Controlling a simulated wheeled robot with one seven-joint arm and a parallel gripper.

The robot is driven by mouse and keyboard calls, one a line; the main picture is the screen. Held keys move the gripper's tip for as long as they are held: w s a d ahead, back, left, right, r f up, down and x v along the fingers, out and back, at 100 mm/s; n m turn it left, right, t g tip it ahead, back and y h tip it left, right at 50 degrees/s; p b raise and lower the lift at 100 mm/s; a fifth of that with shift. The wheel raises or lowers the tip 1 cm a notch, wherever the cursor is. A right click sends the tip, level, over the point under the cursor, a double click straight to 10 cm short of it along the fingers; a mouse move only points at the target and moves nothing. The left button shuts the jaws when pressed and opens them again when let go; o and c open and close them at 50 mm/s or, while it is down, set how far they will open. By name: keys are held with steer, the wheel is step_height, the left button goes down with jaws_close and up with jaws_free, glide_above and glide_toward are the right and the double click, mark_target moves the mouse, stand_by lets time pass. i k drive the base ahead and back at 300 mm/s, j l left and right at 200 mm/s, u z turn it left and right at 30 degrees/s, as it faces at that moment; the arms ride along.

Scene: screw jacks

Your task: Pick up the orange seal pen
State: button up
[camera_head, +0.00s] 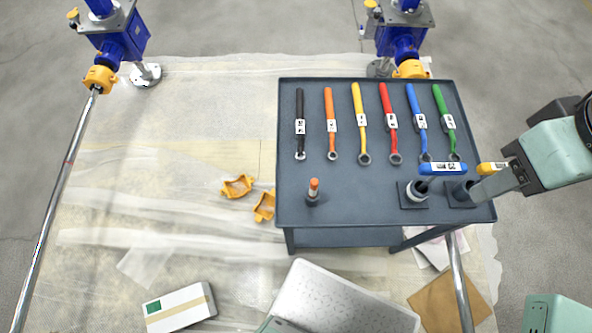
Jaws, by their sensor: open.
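The orange seal pen (314,188) is a small orange-topped piece standing upright in a dark round holder at the front left of the dark grey cart top (350,205). My gripper (484,183) reaches in from the right over the cart's front right corner. It is open and well to the right of the pen, with the blue-topped tool between them. One pale finger shows clearly; the other is hard to make out.
A blue-topped tool (442,168) and a yellow-topped one (492,168) stand in holders near my gripper. Several coloured wrenches, including an orange one (331,120), lie behind. Orange clips (238,186) and a white box (179,307) are on the floor. The cart top around the pen is clear.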

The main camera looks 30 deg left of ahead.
mark_target(313, 187)
steer(key=l+u, duration=0.1)
steer(key=u, duration=1.15)
steer(key=j+z, duration=0.35)
steer(key=j, duration=0.15)
steer(key=k, duration=0.05)
